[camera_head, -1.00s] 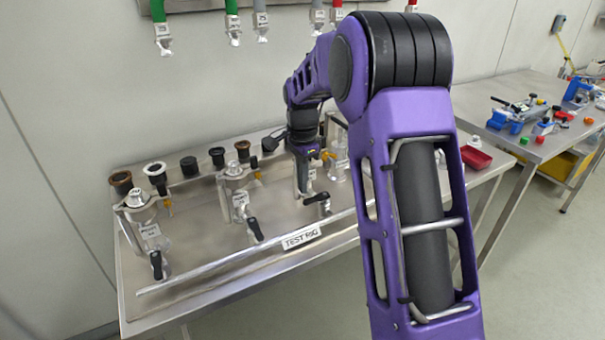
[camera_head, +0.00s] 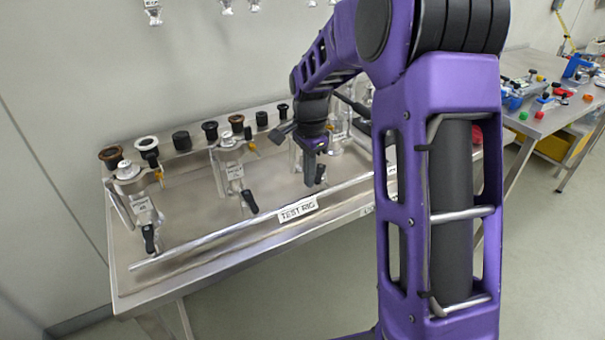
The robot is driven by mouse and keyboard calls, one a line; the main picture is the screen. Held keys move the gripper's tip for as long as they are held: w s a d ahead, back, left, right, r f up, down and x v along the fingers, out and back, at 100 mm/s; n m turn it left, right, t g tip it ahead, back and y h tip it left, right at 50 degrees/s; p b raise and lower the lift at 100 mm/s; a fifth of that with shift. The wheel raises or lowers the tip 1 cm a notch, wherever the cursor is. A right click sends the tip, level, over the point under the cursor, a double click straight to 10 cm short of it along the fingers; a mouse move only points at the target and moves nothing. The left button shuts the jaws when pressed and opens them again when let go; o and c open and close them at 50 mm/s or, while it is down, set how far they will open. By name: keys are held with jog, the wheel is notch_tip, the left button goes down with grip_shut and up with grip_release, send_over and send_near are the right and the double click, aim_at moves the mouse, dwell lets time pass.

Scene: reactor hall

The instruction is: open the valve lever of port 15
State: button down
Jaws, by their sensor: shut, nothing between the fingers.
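The test rig bench (camera_head: 190,250) carries a row of metal ports with small label plates. The plates are too small to read surely, so I cannot tell which is port 15. Three black-handled valve levers show: a left one (camera_head: 149,238), a middle one (camera_head: 249,202) and a right one (camera_head: 321,174). The left and middle handles hang downward. My gripper (camera_head: 309,182) is shut and empty, pointing down just left of the right lever and partly covering that port. I cannot tell whether it touches the lever.
Black, brown and white round caps (camera_head: 181,141) line the rig's back rail. A metal bar with a TEST RIG sign (camera_head: 297,208) runs along the front. A second table (camera_head: 540,120) with tools stands at right. My arm hides the rig's right end.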

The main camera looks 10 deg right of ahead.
aim_at(320, 181)
jog(key=shift+s+d, duration=0.35)
jog(key=shift+d, duration=0.2)
jog(key=shift+s+d, duration=0.3)
jog(key=shift+d, duration=0.2)
jog(key=shift+s+d, duration=0.15)
jog(key=shift+d, duration=0.6)
jog(key=shift+a, duration=0.6)
jog(key=shift+r+p, duration=0.15)
jog(key=shift+p, duration=0.15)
notch_tip(320, 181, up, 5)
jog(key=p, duration=0.3)
jog(key=shift+r, duration=0.9)
